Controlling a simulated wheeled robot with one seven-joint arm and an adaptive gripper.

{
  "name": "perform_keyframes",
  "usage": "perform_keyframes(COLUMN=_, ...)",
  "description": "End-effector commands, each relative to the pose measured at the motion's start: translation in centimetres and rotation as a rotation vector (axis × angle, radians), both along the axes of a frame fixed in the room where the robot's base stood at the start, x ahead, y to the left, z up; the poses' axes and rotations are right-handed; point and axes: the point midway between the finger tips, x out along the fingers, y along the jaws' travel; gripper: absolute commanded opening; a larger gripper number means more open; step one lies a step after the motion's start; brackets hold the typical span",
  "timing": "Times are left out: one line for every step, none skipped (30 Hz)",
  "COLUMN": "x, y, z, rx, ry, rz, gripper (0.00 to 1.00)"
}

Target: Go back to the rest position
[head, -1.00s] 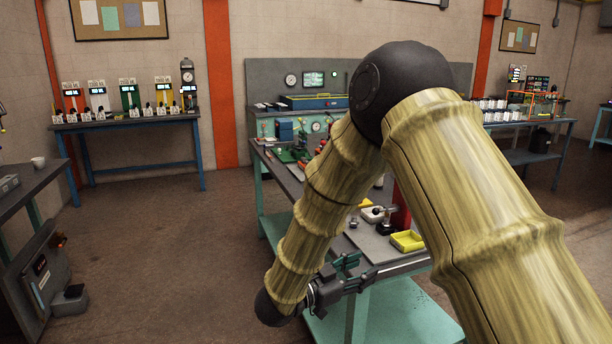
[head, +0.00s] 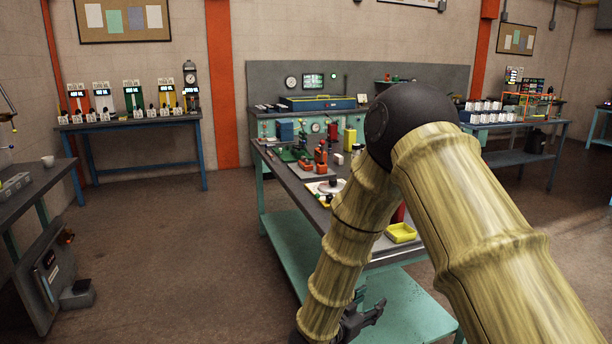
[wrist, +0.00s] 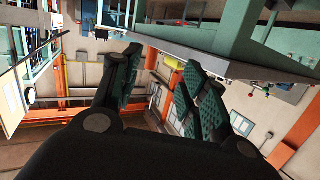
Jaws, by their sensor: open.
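My gripper (wrist: 155,85) shows in the wrist view with its two dark fingers spread apart and nothing between them. In the head view my gripper (head: 368,318) is low, beside the near end of the workbench (head: 283,205), below its top. The hand is partly hidden behind my own arm there. The wrist view is tilted, with the bench's underside and edge at the upper right.
The bench top holds red and green fittings (head: 320,160), a white round part (head: 328,187) and a yellow tray (head: 400,233). A side table (head: 35,190) stands at the left. A blue-legged table (head: 130,125) is at the back. Open floor (head: 175,250) lies between.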

Motion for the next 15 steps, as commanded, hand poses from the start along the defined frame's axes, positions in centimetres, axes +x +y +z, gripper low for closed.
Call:
perform_keyframes(x=-0.4, y=-0.6, z=-1.7, rx=0.009, ry=0.039, rz=0.032, gripper=0.44)
perform_keyframes(x=-0.8, y=-0.8, z=-2.8, rx=0.017, ry=0.066, rz=0.055, gripper=0.44)
perform_keyframes(x=-1.2, y=-1.3, z=-4.4, rx=0.029, ry=0.103, rz=0.087, gripper=0.44)
perform_keyframes(x=-1.7, y=-1.6, z=-5.7, rx=0.040, ry=0.136, rz=0.114, gripper=0.44)
perform_keyframes(x=-2.3, y=-1.9, z=-7.1, rx=0.052, ry=0.171, rz=0.143, gripper=0.44)
perform_keyframes(x=-3.3, y=-2.3, z=-9.1, rx=0.069, ry=0.222, rz=0.182, gripper=0.44)
perform_keyframes(x=-4.2, y=-2.5, z=-10.6, rx=0.084, ry=0.264, rz=0.213, gripper=0.44)
perform_keyframes(x=-5.1, y=-2.8, z=-12.0, rx=0.099, ry=0.306, rz=0.241, gripper=0.44)
perform_keyframes(x=-6.4, y=-3.1, z=-13.9, rx=0.119, ry=0.362, rz=0.278, gripper=0.44)
perform_keyframes(x=-7.5, y=-3.3, z=-15.2, rx=0.135, ry=0.403, rz=0.303, gripper=0.44)
perform_keyframes(x=-8.7, y=-3.6, z=-16.5, rx=0.150, ry=0.445, rz=0.328, gripper=0.44)
perform_keyframes(x=-10.3, y=-3.8, z=-18.1, rx=0.172, ry=0.501, rz=0.360, gripper=0.44)
perform_keyframes(x=-11.7, y=-4.0, z=-19.3, rx=0.187, ry=0.543, rz=0.382, gripper=0.44)
perform_keyframes(x=-13.0, y=-4.2, z=-20.3, rx=0.203, ry=0.584, rz=0.404, gripper=0.44)
perform_keyframes(x=-14.9, y=-4.4, z=-21.7, rx=0.225, ry=0.641, rz=0.431, gripper=0.44)
